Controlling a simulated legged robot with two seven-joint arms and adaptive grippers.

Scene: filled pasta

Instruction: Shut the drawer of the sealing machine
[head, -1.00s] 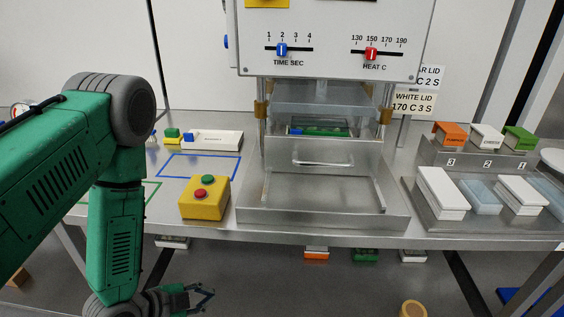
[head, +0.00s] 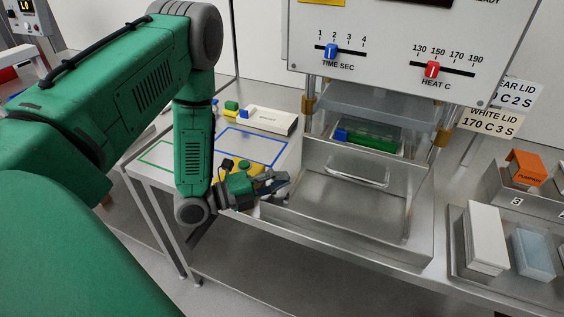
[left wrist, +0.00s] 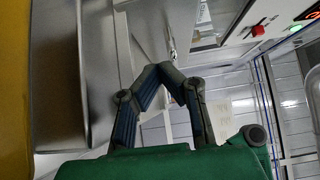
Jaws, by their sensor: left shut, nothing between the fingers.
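The sealing machine (head: 400,38) stands at the back of the bench in the head view. Its metal drawer (head: 318,161) has a bar handle (head: 357,175) on the front panel. A green tray (head: 368,138) with a blue piece at its left end shows behind that panel, under the press plate. My left gripper (head: 284,184) is shut and empty, left of the drawer and short of the handle, by the machine base's left edge. Its fingertips (left wrist: 160,70) meet in the left wrist view. My right gripper is not in view.
The yellow button box (head: 240,167) is partly hidden behind my left gripper. The machine base (head: 372,208) is bare in front of the drawer. A stand with white and bluish boxes (head: 487,238) is at the right. An orange pumpkin-labelled holder (head: 526,168) stands behind.

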